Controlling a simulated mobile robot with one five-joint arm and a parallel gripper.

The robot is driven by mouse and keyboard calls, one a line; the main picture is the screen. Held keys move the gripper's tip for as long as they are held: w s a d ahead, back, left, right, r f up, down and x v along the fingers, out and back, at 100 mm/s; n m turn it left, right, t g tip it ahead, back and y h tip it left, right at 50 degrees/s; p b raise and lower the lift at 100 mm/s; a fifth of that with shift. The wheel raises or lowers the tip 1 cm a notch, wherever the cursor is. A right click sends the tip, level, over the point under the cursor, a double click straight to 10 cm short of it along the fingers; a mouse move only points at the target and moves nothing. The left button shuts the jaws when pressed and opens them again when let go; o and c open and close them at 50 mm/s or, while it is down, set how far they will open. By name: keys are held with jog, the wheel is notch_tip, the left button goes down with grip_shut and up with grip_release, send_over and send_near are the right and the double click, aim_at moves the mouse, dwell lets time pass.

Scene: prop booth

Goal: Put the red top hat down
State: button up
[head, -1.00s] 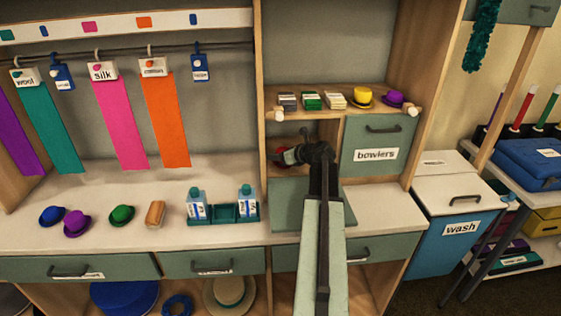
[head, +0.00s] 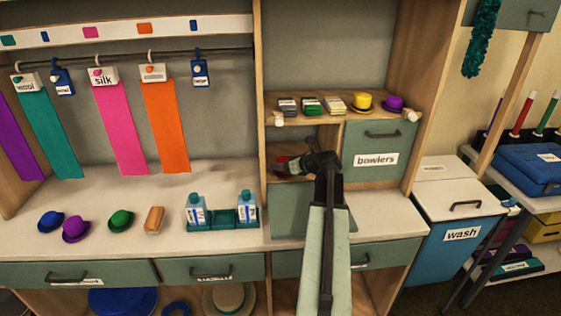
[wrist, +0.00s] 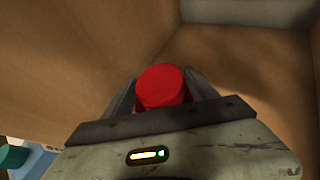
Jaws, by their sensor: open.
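The red top hat (wrist: 162,88) sits between the two fingers of my gripper (wrist: 160,92) in the wrist view, inside a wooden cubby. My gripper is open, with a finger on each side of the hat; I cannot tell whether either touches it. In the head view my gripper (head: 290,163) reaches into the open cubby left of the drawer labelled bowlers, and a little red of the hat (head: 281,160) shows at its tip. The hat's lower part is hidden by the gripper, so I cannot see what it rests on.
The cubby's wooden wall (wrist: 80,60) is close on the left. Above is a shelf (head: 335,115) with small boxes, a yellow top hat (head: 362,101) and a purple bowler (head: 393,102). A teal bottle rack (head: 225,219) and several small hats stand on the counter (head: 110,190) at left.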

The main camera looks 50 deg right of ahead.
jog(key=p+v, duration=0.3)
jog(key=v, duration=0.5)
jog(key=shift+a+r, duration=0.1)
jog(key=shift+r, duration=0.1)
jog(key=shift+s+r, duration=0.1)
jog(key=shift+s, duration=0.45)
